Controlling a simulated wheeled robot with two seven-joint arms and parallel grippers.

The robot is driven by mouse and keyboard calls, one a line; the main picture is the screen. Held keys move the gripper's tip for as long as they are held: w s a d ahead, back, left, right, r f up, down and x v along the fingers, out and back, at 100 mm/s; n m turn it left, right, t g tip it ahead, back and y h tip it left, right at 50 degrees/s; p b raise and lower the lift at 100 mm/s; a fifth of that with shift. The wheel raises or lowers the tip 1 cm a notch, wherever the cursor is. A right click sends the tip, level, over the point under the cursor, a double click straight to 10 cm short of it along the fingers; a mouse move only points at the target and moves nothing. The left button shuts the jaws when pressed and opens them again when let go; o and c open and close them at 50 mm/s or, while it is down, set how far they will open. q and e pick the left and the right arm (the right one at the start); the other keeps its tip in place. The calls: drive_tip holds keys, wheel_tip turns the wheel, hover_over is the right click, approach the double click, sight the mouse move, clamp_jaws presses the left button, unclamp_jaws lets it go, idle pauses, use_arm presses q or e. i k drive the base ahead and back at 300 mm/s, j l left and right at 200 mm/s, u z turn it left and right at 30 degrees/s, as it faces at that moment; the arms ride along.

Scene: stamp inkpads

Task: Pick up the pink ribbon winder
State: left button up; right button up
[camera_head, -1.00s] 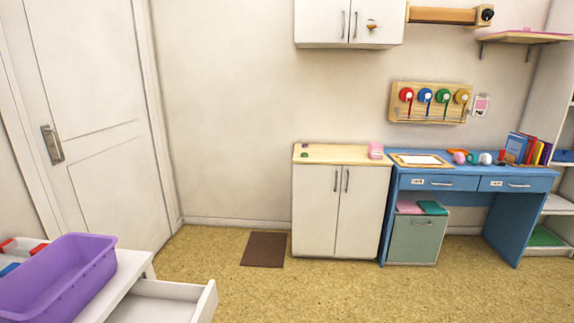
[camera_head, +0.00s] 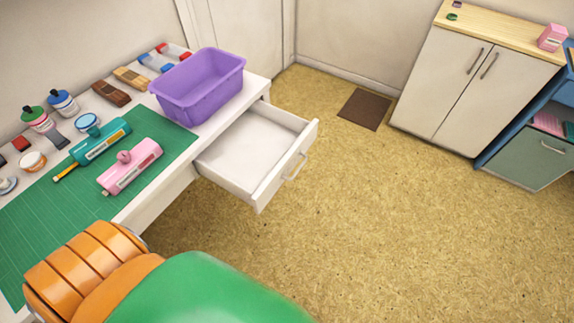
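The pink ribbon winder (camera_head: 131,168) is a pink block with a knob on top and a pale label on its side. It lies on the green cutting mat (camera_head: 60,216) on the white table, near the table's front edge. A similar teal winder (camera_head: 98,142) lies just behind it. An orange and green part of my own body fills the bottom of the view. Neither of my grippers is in view.
A purple bin (camera_head: 200,86) stands at the table's far end. An empty white drawer (camera_head: 250,150) sticks out of the table. Bottles, brushes and stamps line the back. The floor (camera_head: 400,220) is open.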

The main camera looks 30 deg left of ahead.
sight(120, 175)
drive_tip(key=u, duration=2.3)
drive_tip(key=j+z, duration=0.5)
drive_tip(key=l, duration=0.1)
